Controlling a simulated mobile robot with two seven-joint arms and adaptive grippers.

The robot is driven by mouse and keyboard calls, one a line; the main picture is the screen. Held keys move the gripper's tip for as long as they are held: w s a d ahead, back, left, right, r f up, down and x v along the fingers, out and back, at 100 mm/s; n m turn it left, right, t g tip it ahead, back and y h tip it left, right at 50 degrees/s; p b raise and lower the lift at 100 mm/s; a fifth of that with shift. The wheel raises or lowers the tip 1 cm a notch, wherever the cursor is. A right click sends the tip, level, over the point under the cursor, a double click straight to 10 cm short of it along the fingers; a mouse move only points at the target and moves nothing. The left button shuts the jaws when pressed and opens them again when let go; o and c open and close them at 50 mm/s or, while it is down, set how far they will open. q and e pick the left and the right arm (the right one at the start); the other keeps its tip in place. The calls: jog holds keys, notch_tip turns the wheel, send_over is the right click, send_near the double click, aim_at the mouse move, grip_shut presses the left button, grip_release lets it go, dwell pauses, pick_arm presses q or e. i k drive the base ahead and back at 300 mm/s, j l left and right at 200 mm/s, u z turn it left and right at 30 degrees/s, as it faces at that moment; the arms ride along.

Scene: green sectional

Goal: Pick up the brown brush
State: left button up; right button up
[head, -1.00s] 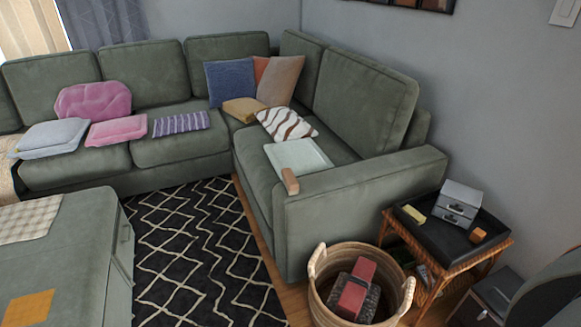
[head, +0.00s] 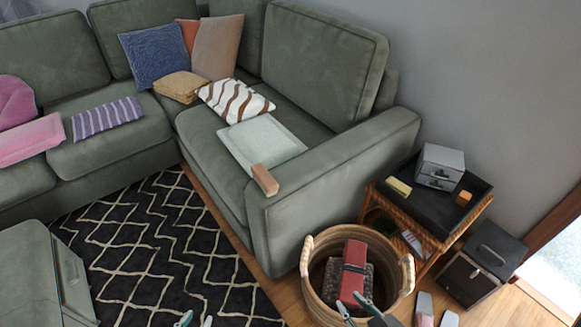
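A small brown block-like object (head: 265,180), which looks like the brown brush, rests at the front end of the sofa seat, against the inner side of the armrest. It touches or overlaps the corner of a pale green flat cushion (head: 262,142). Bristles cannot be made out. My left gripper (head: 197,321) shows only its fingertips at the bottom edge, over the rug; they are apart and empty. My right gripper (head: 354,306) is at the bottom, in front of the basket's near rim; its fingertips are apart with nothing visible between them. Both are well below the brown object in the picture.
A woven basket (head: 313,283) holding a red-and-dark item (head: 352,267) stands beside the armrest (head: 345,165). A side table with a black tray (head: 425,205) carries a grey box, a yellow block and an orange-brown block. A dark cabinet (head: 482,264) stands right. The patterned rug (head: 165,250) is clear.

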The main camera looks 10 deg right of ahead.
aim_at(265, 180)
jog(key=i+j+z, duration=0.25)
jog(key=z, duration=0.2)
jog(key=i+j+z, duration=0.2)
jog(key=j+z, duration=0.25)
